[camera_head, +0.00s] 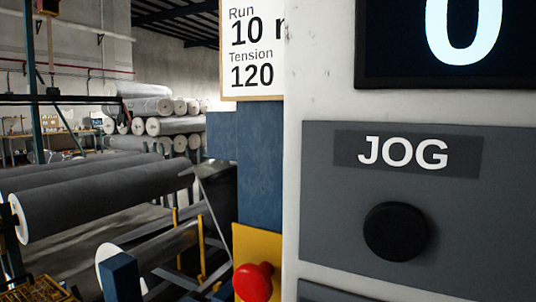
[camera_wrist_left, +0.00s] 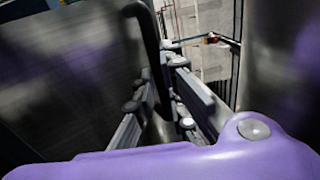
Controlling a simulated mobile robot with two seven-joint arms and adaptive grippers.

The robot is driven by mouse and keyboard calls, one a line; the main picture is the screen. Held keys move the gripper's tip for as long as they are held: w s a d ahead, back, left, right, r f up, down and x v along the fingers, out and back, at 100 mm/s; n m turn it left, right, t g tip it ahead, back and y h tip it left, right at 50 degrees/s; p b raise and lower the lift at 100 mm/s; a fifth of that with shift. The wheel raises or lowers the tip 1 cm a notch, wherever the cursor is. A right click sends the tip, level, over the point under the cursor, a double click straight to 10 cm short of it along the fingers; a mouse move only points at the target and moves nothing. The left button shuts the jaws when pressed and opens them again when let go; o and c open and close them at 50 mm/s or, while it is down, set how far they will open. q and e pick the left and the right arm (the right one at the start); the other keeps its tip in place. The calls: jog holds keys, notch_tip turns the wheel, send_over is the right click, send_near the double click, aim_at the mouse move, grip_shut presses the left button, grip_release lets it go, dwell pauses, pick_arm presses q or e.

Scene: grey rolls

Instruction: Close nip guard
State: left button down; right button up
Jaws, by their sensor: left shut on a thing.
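My left gripper (camera_wrist_left: 163,88) shows in the left wrist view, its two grey fingers beyond the purple wrist shell. It is shut on a dark curved bar (camera_wrist_left: 149,42), which looks like a handle on a broad grey panel (camera_wrist_left: 62,75) filling the left of that view. I take this panel to be the nip guard. In the head view, a tilted dark grey panel (camera_head: 216,190) beside the blue machine column may be the same guard. Neither gripper shows in the head view. My right gripper is in no view.
A machine cabinet with a JOG button (camera_head: 396,231) fills the right of the head view. A red mushroom button (camera_head: 253,282) sits on a yellow plate left of it. A grey roll (camera_head: 100,200) lies at left, with stacked rolls (camera_head: 168,126) behind. Grey floor shows between.

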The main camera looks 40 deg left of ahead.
pick_arm(q)
jog(key=shift+r, duration=0.4)
jog(key=c, duration=1.8)
grip_release()
jog(key=shift+c, duration=0.2)
jog(key=shift+a+f, duration=0.1)
jog(key=v, duration=1.2)
jog(key=shift+s, duration=0.1)
